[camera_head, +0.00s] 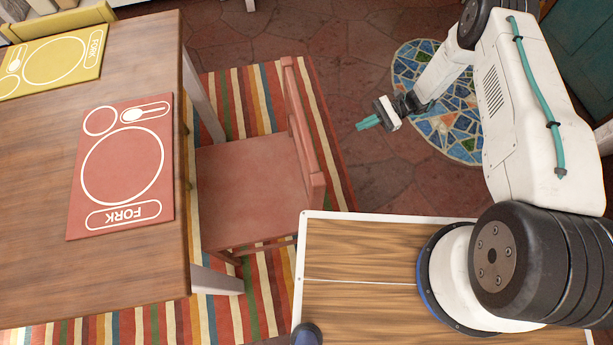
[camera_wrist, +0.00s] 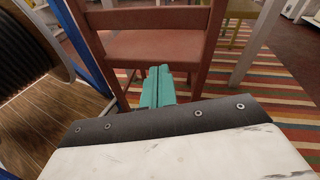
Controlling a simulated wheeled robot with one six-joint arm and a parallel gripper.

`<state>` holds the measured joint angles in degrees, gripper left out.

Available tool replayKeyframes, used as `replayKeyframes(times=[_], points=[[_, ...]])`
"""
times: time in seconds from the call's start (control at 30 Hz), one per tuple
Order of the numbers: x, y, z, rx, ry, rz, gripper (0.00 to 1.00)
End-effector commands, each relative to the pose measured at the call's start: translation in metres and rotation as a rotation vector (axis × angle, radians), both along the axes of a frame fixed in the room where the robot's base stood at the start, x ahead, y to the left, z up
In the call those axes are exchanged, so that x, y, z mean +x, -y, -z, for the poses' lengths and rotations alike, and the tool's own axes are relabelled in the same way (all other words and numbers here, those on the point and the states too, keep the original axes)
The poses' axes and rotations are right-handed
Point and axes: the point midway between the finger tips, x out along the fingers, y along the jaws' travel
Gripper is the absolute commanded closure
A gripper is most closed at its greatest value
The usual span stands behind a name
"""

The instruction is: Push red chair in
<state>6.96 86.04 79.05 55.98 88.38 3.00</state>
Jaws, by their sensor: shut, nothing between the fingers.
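The red chair (camera_head: 252,185) stands at the right side of the wooden table (camera_head: 40,160), with its seat facing the table and its front edge close to the table edge. Its backrest (camera_head: 303,135) is on the right, toward my arm. My gripper (camera_head: 368,123) is to the right of the backrest, apart from it, with teal fingers pointing left at it. The fingers are shut and empty. In the wrist view, the shut fingers (camera_wrist: 158,88) point at the chair, whose backrest rail (camera_wrist: 150,18) and seat (camera_wrist: 150,48) show ahead.
A red placemat (camera_head: 123,165) and a yellow placemat (camera_head: 55,60) lie on the table. A yellow chair (camera_head: 60,22) is at the back left. A striped rug (camera_head: 325,110) lies under the red chair. A mosaic patch (camera_head: 455,125) is on the tiled floor below my arm.

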Motion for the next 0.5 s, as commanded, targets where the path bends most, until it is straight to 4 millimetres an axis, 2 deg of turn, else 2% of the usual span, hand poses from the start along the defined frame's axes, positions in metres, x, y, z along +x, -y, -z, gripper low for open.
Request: replayKeyframes(times=[0.03, 0.1, 0.2, 0.33, 0.5], points=[[-0.015, -0.003, 0.032, 0.019, -0.044, 0.029, 1.0], [-0.031, -0.007, 0.065, 0.041, -0.089, 0.068, 1.0], [-0.052, -0.012, 0.103, 0.067, -0.143, 0.116, 1.0], [-0.075, -0.017, 0.136, 0.089, -0.191, 0.159, 1.0], [-0.088, -0.022, 0.153, 0.1, -0.215, 0.183, 1.0]])
